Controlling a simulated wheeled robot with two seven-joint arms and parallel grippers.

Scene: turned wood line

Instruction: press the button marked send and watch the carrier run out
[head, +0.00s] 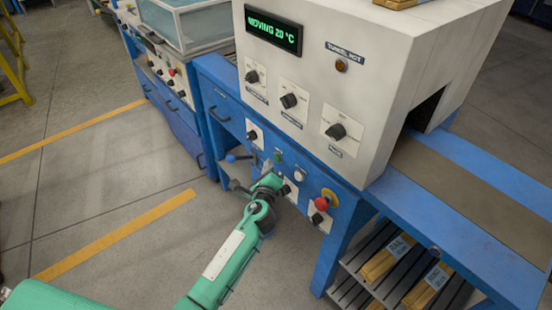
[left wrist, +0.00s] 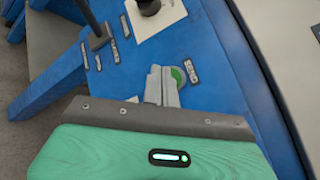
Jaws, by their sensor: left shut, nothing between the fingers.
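My left gripper (head: 268,165) is at the blue front panel of the machine, its fingers shut and empty. In the left wrist view the closed fingers (left wrist: 158,82) are in front of a green button (left wrist: 178,76) and partly hide it; I cannot tell whether they touch it. A small label (left wrist: 192,72) sits beside the button, too small to read. The green button also shows in the head view (head: 278,155). The display (head: 273,33) reads "MOVING 20 °C". I see no carrier. My right gripper is not in view.
A white button (head: 299,171) and a red mushroom button (head: 321,203) sit along the same panel. A blue-knobbed lever (head: 232,158) sticks out at left. The tunnel (head: 428,108) opens onto a brown belt (head: 455,183). Wooden pieces (head: 388,259) lie on the rack below.

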